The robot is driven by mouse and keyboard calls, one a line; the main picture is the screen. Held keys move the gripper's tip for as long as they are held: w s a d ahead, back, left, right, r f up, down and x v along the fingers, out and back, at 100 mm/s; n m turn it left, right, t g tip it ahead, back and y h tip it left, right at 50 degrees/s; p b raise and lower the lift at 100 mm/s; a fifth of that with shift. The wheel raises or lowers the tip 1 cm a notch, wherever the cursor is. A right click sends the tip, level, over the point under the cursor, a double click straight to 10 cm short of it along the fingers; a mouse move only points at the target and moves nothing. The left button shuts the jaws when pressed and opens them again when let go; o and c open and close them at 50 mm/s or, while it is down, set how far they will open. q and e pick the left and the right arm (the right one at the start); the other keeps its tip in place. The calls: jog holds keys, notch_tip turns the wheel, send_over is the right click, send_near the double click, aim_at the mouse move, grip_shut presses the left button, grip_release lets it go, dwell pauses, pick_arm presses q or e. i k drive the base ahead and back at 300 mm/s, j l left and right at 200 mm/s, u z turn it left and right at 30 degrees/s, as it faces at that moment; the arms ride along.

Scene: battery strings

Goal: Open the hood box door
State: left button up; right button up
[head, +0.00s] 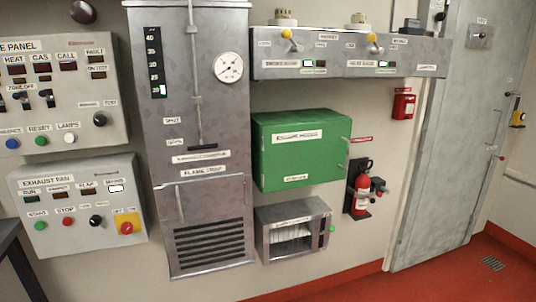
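The hood box is a green wall-mounted box (276,157) right of the tall grey cabinet. It has a white label on its upper front, which seems to read "escape hoods", and a smaller one below. Its front door looks shut. A thin vertical handle (344,153) is at the right of the front. Neither of my grippers is in view.
A grey box with a slotted opening (291,231) hangs below. A fire extinguisher (362,190) hangs to the right, near a grey door (432,160). A grey panel (350,53) juts out above. A dark edge (18,262) shows at lower left.

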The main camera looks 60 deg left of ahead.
aim_at(295, 155)
jog(key=u, duration=1.55)
